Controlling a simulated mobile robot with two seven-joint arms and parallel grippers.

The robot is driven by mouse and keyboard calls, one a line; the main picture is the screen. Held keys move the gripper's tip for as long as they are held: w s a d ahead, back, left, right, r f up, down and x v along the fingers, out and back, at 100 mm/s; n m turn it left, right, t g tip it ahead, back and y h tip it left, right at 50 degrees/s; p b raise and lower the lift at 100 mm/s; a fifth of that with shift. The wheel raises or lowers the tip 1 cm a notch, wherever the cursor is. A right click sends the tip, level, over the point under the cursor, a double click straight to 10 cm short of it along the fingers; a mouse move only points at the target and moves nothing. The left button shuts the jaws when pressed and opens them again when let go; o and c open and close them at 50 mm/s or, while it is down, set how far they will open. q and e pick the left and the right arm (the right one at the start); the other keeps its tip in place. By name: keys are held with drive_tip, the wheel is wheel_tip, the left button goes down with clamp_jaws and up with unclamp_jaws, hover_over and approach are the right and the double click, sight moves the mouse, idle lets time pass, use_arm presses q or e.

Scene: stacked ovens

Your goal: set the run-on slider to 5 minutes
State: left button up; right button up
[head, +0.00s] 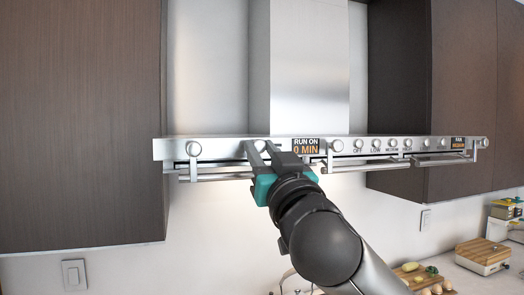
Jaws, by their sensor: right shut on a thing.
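The range hood's front strip (225,151) runs across the middle of the head view. A display (306,146) on it reads "RUN ON 0 MIN". My right gripper (262,149) comes up from below to the strip, just left of this display. It is shut on a small round silver slider knob (261,144), of which only the top shows between the fingertips. The slider's track and any marks around the knob are mostly hidden by the gripper. My left gripper is not in view.
Round knobs sit at the strip's left end (193,149) and right of the display (337,146). Several labelled buttons and a fan display (458,144) follow to the right. A rail (400,162) hangs below the strip. Brown cabinets (80,120) flank the hood.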

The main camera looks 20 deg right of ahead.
clamp_jaws()
idle(0.8)
drive_tip(key=shift+d, duration=1.05)
drive_tip(key=o, duration=0.8)
unclamp_jaws()
